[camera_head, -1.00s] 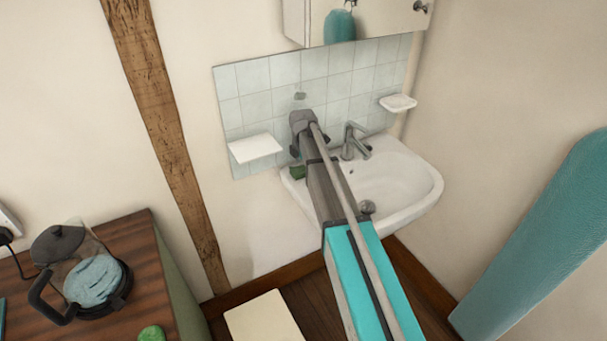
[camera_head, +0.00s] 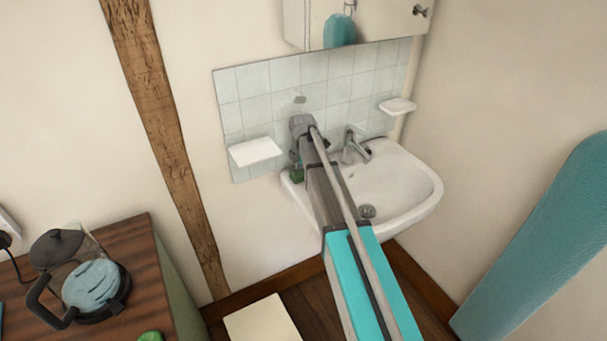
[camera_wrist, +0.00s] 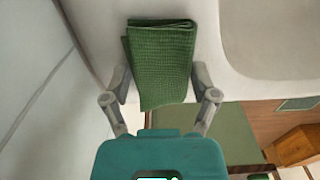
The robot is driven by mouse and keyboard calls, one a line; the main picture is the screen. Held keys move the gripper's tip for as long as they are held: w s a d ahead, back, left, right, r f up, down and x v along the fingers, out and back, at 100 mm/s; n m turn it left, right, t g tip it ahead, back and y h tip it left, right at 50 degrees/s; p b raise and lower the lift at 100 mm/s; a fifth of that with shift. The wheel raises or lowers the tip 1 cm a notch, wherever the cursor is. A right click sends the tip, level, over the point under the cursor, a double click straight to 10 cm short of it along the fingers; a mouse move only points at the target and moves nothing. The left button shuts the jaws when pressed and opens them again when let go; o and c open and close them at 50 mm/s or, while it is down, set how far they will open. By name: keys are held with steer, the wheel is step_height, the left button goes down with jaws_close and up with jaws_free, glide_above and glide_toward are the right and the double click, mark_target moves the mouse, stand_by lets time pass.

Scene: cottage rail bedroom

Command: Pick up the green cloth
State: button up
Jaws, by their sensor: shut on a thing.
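The green cloth (camera_wrist: 160,62) is a folded, waffle-textured piece at the top middle of the wrist view, between my gripper's two fingers. My gripper (camera_wrist: 160,85) is shut on it. The cloth is at the left back corner of the white washbasin (camera_wrist: 210,50). In the head view only a small green bit of the cloth (camera_head: 297,176) shows beside my arm at the basin's left rim (camera_head: 290,190). My arm hides most of the gripper there. I cannot tell whether the cloth still touches the basin.
A chrome tap (camera_head: 354,147) stands right of my arm. A white shelf (camera_head: 255,152) juts from the tiles on the left, and a soap dish (camera_head: 397,106) on the right. A wooden top (camera_head: 130,265) holds a glass pot (camera_head: 90,285).

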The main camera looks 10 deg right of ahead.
mark_target(302, 170)
steer(key=shift+c, duration=0.3)
step_height(302, 170, up, 3)
steer(key=p, duration=0.3)
steer(key=shift+r, duration=0.2)
steer(key=s+r+p, duration=0.9)
steer(key=s+p, duration=0.1)
steer(key=s, duration=0.4)
steer(key=shift+a+r, duration=0.25)
steer(key=shift+r, duration=0.05)
steer(key=o, duration=0.5)
steer(key=c, duration=0.5)
steer(key=shift+s, duration=0.1)
